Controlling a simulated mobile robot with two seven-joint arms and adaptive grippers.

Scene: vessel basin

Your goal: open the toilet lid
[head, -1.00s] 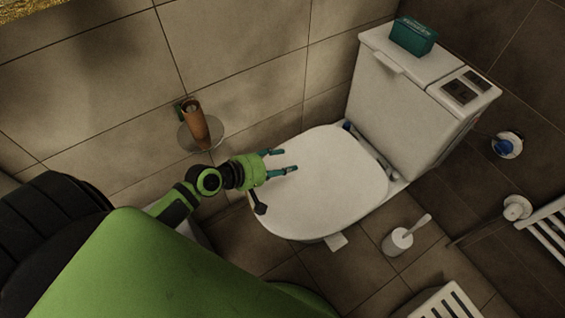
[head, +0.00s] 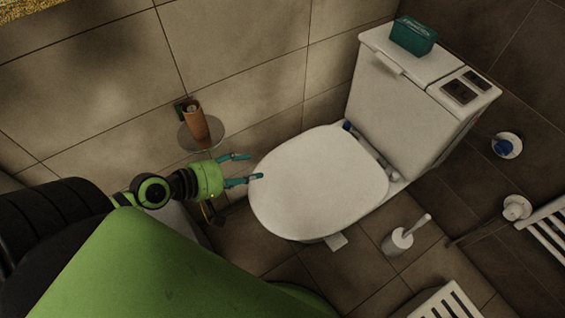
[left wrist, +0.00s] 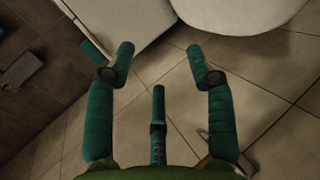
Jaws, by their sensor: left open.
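The toilet lid (head: 322,182) is white, rounded and lies shut on the bowl in the head view. In the left wrist view a white rounded part of the toilet (left wrist: 232,14) shows at the top. My left gripper (head: 256,167) is open and empty, its teal fingers pointing at the lid's left edge. One fingertip appears close to that edge; I cannot tell whether it touches. In the left wrist view the spread fingers of my left gripper (left wrist: 160,58) have only floor tiles between them. My right gripper is not in view.
The white cistern (head: 408,105) stands behind the lid with a teal box (head: 413,36) on top. A brown roll holder (head: 197,121) is on the wall near my left gripper. A toilet brush (head: 402,238) and a white slatted item (head: 447,303) stand on the floor at lower right.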

